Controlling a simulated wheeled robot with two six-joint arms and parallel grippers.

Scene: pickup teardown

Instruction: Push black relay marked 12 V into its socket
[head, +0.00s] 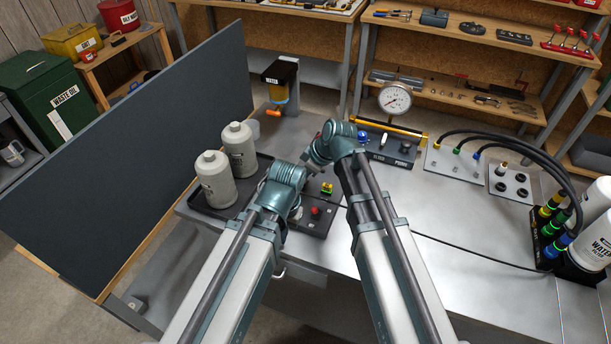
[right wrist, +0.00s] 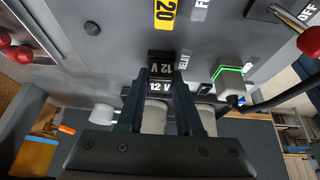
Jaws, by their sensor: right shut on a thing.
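My right gripper (right wrist: 163,76) is shut on the black relay (right wrist: 160,88), which shows a white 12 V mark between the fingers in the right wrist view. A second 12 V mark, turned upside down, shows on a black face just beyond the fingertips. The relay is at the grey panel (right wrist: 120,50), by a partly covered RELAY label. The socket is hidden, and I cannot tell how deep the relay sits. In the head view the forearms cover both gripper tips; the left gripper is not visible.
A yellow fuse marked 20 (right wrist: 165,15) is near the relay. A green-edged block (right wrist: 228,77) with a cable lies right of it. Two pale canisters (head: 216,180) stand left of the arms. The bench's right-front area (head: 470,260) is mostly clear.

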